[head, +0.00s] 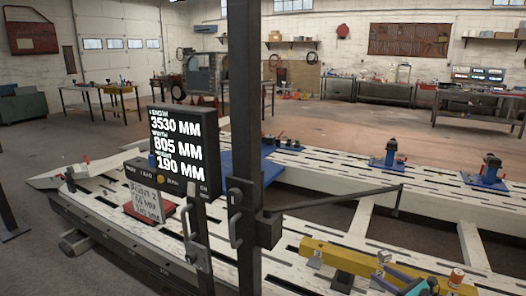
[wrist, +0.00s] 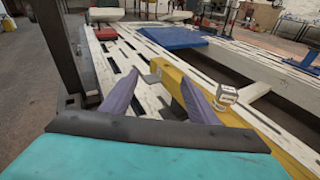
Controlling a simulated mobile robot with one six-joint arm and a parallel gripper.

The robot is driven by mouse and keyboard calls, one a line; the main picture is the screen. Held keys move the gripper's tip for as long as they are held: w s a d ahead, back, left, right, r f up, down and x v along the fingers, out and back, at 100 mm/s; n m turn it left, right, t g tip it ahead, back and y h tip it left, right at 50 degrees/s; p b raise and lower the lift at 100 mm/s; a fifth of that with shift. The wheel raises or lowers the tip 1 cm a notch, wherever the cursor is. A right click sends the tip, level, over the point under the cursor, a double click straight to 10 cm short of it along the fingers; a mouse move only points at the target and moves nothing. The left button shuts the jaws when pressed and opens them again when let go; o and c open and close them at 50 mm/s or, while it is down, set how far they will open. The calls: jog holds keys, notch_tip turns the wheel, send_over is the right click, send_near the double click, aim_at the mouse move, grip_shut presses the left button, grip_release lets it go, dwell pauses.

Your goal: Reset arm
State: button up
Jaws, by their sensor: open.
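My gripper (wrist: 160,80) is open in the wrist view, its two purple fingers spread wide, with nothing held between them. Past the fingers lies the slotted white frame bench (wrist: 122,62). A yellow beam (wrist: 172,78) lies on it and runs behind the right finger; I cannot tell how far below the fingers it is. In the head view, purple and teal parts of my gripper (head: 402,280) show at the bottom right beside the yellow beam (head: 345,258). The rest of the arm is cut off by the picture's edge.
A dark upright post (head: 243,120) and a measuring display (head: 178,143) stand in front of the bench (head: 290,228). A thin dark bar reaches right from the post. Blue clamps (head: 389,160) stand on the far rail. Open floor (head: 345,120) lies behind.

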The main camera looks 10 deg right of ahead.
jog(key=w+a+f+n+g+y, duration=0.15)
jog(key=a+f, duration=0.25)
jog(key=a, duration=0.4)
jog(key=w+a+f+n+g+y, duration=0.1)
jog(key=a+f+g, duration=0.15)
jog(key=a, duration=0.55)
jog(key=w+a+f+n+g+y, duration=0.1)
jog(key=a+f+y, duration=0.1)
jog(key=a+f, duration=0.45)
jog(key=s+a+f+n+g, duration=0.2)
jog(key=s+a+f, duration=0.1)
jog(key=a, duration=0.4)
jog(key=s+a+f+n+g, duration=0.3)
jog(key=a, duration=0.5)
jog(key=s+a+f+n+g, duration=0.2)
jog(key=s+a+f, duration=0.15)
jog(key=a, duration=0.35)
jog(key=s+a+f+n+g+h, duration=0.2)
jog(key=s+a+f+n+g, duration=0.15)
jog(key=s, duration=0.45)
jog(key=s+a+f+n+g+h, duration=0.1)
jog(key=s+a+f+n+g, duration=0.3)
jog(key=s, duration=0.5)
jog(key=s+d+f+n+h, duration=0.4)
jog(key=s+d+n+h, duration=0.3)
jog(key=n, duration=0.8)
jog(key=s+d+g, duration=0.1)
jog(key=s+d, duration=0.1)
jog(key=s, duration=0.1)
jog(key=shift+d, duration=0.3)
